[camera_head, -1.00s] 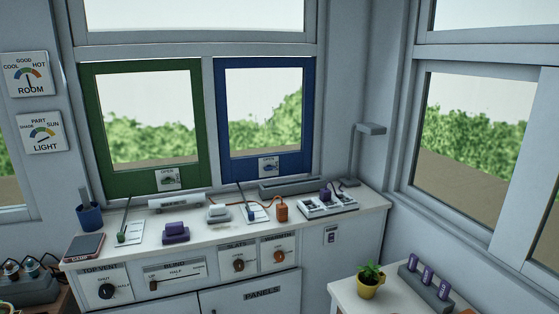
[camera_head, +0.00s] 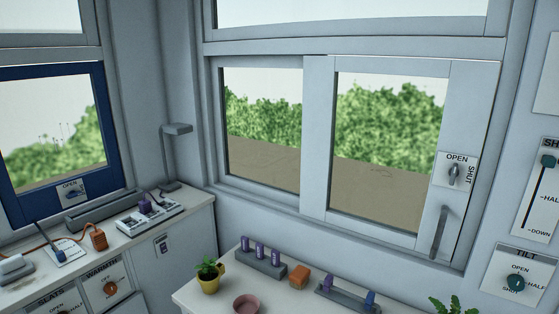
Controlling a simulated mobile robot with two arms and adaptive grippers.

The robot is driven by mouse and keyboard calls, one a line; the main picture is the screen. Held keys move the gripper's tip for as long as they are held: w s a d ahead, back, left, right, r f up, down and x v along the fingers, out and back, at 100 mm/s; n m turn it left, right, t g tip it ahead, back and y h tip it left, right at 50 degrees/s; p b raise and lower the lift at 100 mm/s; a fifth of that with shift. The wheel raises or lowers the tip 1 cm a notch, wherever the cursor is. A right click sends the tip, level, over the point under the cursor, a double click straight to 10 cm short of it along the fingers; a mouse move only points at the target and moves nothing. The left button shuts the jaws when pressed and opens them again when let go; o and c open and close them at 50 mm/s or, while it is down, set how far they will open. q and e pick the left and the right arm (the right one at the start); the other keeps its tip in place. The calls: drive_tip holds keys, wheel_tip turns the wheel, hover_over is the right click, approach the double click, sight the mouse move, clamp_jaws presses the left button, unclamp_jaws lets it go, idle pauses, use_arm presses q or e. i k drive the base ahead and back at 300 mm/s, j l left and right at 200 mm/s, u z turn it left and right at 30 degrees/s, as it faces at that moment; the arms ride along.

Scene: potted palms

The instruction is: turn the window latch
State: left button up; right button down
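The window latch (camera_head: 454,174) is a small grey knob on a white plate marked OPEN at the top and SHUT along its right side. It sits on the right frame of the sliding window (camera_head: 388,150), and its handle looks upright, towards OPEN. A grey pull handle (camera_head: 438,232) is mounted below it on the same frame. A blue-framed window (camera_head: 110,140) at the left has its own small plate with a dark blue latch (camera_head: 72,191), marked OPEN. Neither of my grippers shows in the head view.
A counter (camera_head: 190,212) stands at left. TILT (camera_head: 516,282) and slider (camera_head: 540,195) panels are at right.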

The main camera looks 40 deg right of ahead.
sight(453, 172)
drive_tip(key=z, duration=1.85)
